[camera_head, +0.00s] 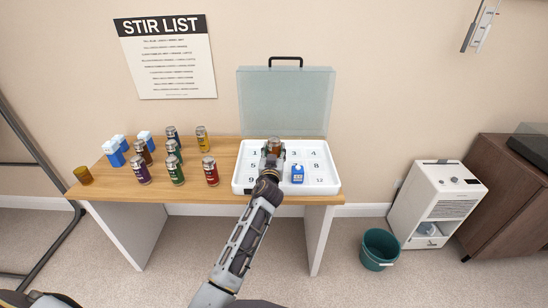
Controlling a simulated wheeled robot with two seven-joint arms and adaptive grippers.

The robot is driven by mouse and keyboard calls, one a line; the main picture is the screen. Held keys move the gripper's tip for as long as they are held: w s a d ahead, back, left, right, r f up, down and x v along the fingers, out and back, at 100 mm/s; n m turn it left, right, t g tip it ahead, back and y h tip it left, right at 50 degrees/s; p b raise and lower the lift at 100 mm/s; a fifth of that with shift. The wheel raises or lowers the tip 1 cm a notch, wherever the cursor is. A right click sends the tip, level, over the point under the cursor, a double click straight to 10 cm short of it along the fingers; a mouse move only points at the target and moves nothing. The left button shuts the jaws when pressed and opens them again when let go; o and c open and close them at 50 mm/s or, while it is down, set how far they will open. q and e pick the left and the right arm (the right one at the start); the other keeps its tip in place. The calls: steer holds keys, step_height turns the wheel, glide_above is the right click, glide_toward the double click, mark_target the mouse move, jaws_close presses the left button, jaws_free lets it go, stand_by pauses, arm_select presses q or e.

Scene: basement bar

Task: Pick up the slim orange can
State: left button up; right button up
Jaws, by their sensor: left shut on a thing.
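My left gripper (271,162) is over the white numbered tray (237,182) and shut on a can (274,145). The can's metal top and a brownish-orange side show above the fingers. Its lower part is hidden by the gripper, so I cannot tell whether it touches the tray. My right gripper is not in view.
Several cans stand on the wooden table (230,152), including a yellow can (202,139) and a red can (210,171). Blue-and-white cartons (114,154) and an amber cup (83,175) are at left. A blue carton (297,174) sits in the tray, before its raised clear lid (287,100).

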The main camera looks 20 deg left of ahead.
mark_target(274, 143)
arm_select(q)
steer(key=shift+r, duration=1.5)
